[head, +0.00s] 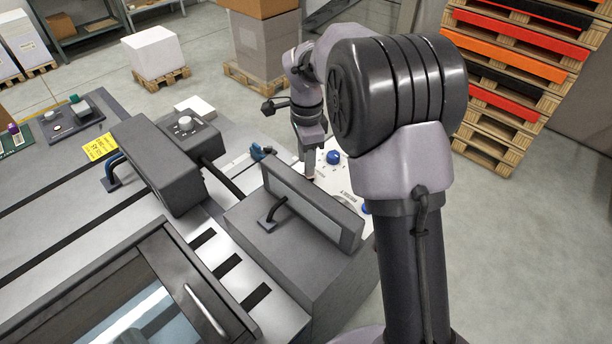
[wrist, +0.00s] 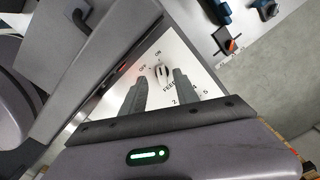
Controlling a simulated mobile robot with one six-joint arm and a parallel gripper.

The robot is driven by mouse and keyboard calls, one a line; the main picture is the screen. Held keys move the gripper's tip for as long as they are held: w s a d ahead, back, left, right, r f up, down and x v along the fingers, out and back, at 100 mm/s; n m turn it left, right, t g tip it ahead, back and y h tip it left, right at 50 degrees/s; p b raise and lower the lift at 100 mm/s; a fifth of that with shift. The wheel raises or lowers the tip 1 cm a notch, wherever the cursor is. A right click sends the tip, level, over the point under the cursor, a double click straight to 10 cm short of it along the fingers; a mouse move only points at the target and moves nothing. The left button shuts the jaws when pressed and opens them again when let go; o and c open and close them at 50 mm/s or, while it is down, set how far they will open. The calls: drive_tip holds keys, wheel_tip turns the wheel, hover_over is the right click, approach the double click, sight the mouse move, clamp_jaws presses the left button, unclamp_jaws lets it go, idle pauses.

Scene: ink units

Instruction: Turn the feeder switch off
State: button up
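The feeder switch (wrist: 164,75) is a small pale knob on a white panel in the wrist view, with OFF and ON printed above it and a partly hidden "FEED" label below. Its pointer appears to face the ON mark, but it is small. My gripper (wrist: 160,79) is open, with its two dark fingers on either side of the knob. I cannot tell whether either finger touches it. In the head view my gripper (head: 310,172) points down at the white panel (head: 327,172), and the switch cannot be made out there.
A blue knob (head: 333,157) stands on the panel right of my gripper. A grey tilted cover (head: 312,205) stands close in front. A dark control box (head: 185,130) is on the machine at left. Stacked pallets (head: 520,70) stand behind at right, with open floor before them.

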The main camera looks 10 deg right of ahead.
wheel_tip(320, 180, down, 4)
drive_tip(key=shift+r+b, duration=0.2)
drive_tip(key=shift+b, duration=0.25)
drive_tip(key=shift+w, duration=0.1)
clamp_jaws()
drive_tip(key=shift+r+n+p, duration=0.15)
drive_tip(key=shift+n+p, duration=0.15)
drive_tip(key=shift+p, duration=0.1)
drive_tip(key=shift+r+n+p, duration=0.1)
drive_tip(key=shift+n+p, duration=0.8)
drive_tip(key=shift+n, duration=0.2)
drive_tip(key=n+p, duration=0.1)
drive_tip(key=n, duration=0.1)
drive_tip(key=n+p, duration=0.1)
drive_tip(key=shift+s+d+n+p, duration=0.1)
drive_tip(key=shift+s+n+p, duration=0.15)
drive_tip(key=shift+n+p, duration=0.05)
drive_tip(key=n+p, duration=0.3)
drive_tip(key=n, duration=0.2)
drive_tip(key=shift+s+d, duration=0.1)
drive_tip(key=shift+d, duration=0.05)
drive_tip(key=shift+f+n, duration=0.2)
drive_tip(key=shift+n, duration=0.2)
